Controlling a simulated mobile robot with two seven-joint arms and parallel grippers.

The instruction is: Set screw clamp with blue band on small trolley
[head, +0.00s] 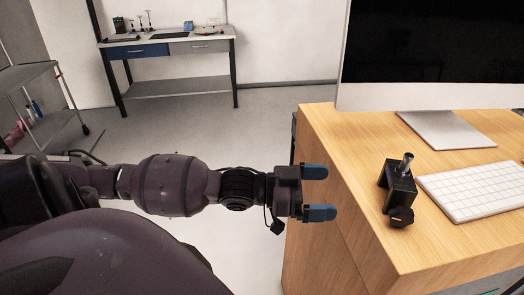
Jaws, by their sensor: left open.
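A black screw clamp (398,187) with a grey metal post on top and a dark knob at its front stands on the wooden desk, just left of the keyboard. I cannot make out a blue band on it. My left gripper (319,192) is open and empty, with two blue fingertips pointing right, at the desk's left edge and apart from the clamp. A grey trolley (38,105) with shelves stands at the far left, partly cut off by the frame and partly behind my arm. My right gripper is not in view.
The wooden desk (345,150) carries a monitor (435,50) and a white keyboard (475,190). A workbench (170,47) with small tools stands at the back wall. Bottles (35,108) sit on the trolley. The floor (210,115) between desk, bench and trolley is clear.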

